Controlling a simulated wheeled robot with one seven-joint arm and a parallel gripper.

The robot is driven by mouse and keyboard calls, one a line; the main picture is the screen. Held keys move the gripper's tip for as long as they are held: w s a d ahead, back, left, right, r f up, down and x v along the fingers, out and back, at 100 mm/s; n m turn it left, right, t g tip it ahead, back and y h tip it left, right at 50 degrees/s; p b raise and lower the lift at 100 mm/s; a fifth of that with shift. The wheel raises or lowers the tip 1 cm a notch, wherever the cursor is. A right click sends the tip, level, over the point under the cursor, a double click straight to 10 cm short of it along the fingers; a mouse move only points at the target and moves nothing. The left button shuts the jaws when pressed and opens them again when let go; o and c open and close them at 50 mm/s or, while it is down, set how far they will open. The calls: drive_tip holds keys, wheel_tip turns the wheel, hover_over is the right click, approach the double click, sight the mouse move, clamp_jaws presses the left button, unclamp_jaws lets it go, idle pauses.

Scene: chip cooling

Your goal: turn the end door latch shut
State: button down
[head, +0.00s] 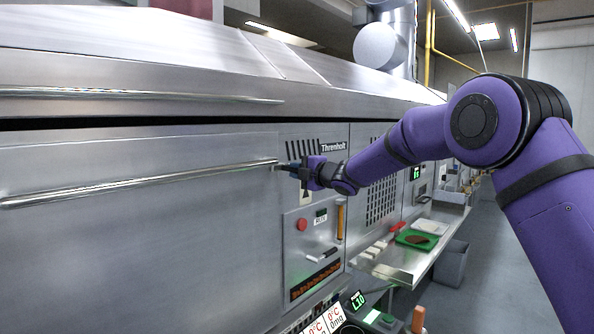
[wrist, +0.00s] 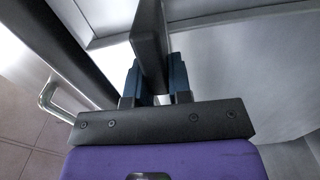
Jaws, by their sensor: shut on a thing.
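The end door latch shows in the wrist view as a dark grey bar (wrist: 148,32) that runs up from between the blue fingers. My gripper (wrist: 155,75) is shut on it, one finger on each side. In the head view my gripper (head: 291,168) is at the front of the steel machine, by the right end of the long bar handle. It hides most of the latch there, so I cannot tell the latch's angle. The big steel door (head: 130,235) looks flat against the machine front.
A long steel bar handle (head: 140,184) crosses the door. A control panel with a red button (head: 302,224) is below my gripper. A steel shelf with a green tray (head: 416,239) and a grey bin (head: 452,262) are to the right. The aisle floor (head: 500,270) is clear.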

drive_tip(key=shift+f+n, duration=0.15)
drive_tip(key=shift+n, duration=0.15)
drive_tip(key=c, duration=1)
unclamp_jaws()
drive_tip(key=shift+c, duration=0.2)
drive_tip(key=v, duration=1)
drive_tip(key=shift+s+d, duration=0.3)
